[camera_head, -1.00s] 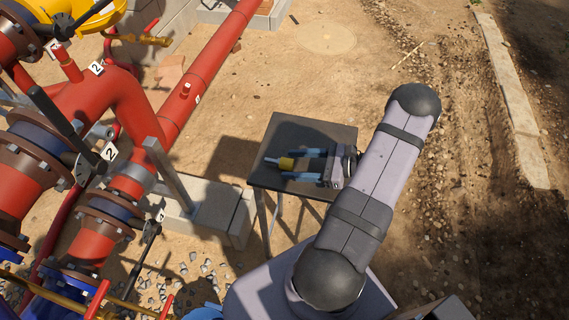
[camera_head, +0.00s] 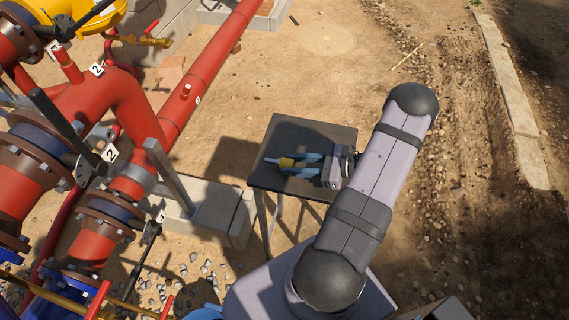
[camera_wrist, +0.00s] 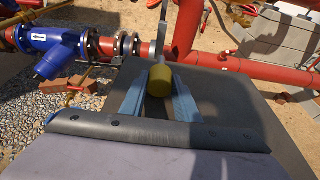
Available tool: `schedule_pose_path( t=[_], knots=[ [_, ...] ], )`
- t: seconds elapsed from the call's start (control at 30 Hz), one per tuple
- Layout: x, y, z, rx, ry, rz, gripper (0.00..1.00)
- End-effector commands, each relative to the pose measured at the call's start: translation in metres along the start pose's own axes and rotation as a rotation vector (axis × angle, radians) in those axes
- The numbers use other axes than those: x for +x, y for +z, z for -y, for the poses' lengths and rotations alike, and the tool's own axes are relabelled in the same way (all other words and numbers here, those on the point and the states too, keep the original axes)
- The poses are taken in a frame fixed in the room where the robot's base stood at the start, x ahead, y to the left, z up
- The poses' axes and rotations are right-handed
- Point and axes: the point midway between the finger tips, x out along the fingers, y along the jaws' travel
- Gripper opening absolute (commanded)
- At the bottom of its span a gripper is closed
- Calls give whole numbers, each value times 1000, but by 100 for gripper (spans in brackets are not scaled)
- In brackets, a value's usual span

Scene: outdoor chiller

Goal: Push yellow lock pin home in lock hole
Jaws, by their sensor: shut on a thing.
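The yellow lock pin (camera_head: 286,162) has a thick yellow head and a pale shaft that points left, over the dark small table (camera_head: 318,131). My gripper (camera_head: 288,163) is shut on the yellow head, with one blue finger on each side. In the wrist view the round yellow head (camera_wrist: 160,81) sits between the tips of the two blue fingers of my gripper (camera_wrist: 159,88). The head hides much of the pin's shaft there. I cannot make out the lock hole in either view.
Red pipes (camera_head: 131,104) and flanged valves with number tags fill the left side. A grey post (camera_head: 168,174) rises by concrete blocks (camera_head: 221,211) left of the table. Open sandy ground lies behind and right of the table.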

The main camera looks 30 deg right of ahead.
Motion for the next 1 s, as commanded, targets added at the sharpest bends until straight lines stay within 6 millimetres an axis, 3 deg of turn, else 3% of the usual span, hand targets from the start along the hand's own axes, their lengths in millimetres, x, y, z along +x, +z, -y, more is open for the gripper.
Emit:
schedule_pose_path(
  t=[0.63,1.0],
  knots=[
    [-18,57,0,0,0,1,0],
    [-19,63,0,0,0,1,0]
  ],
)
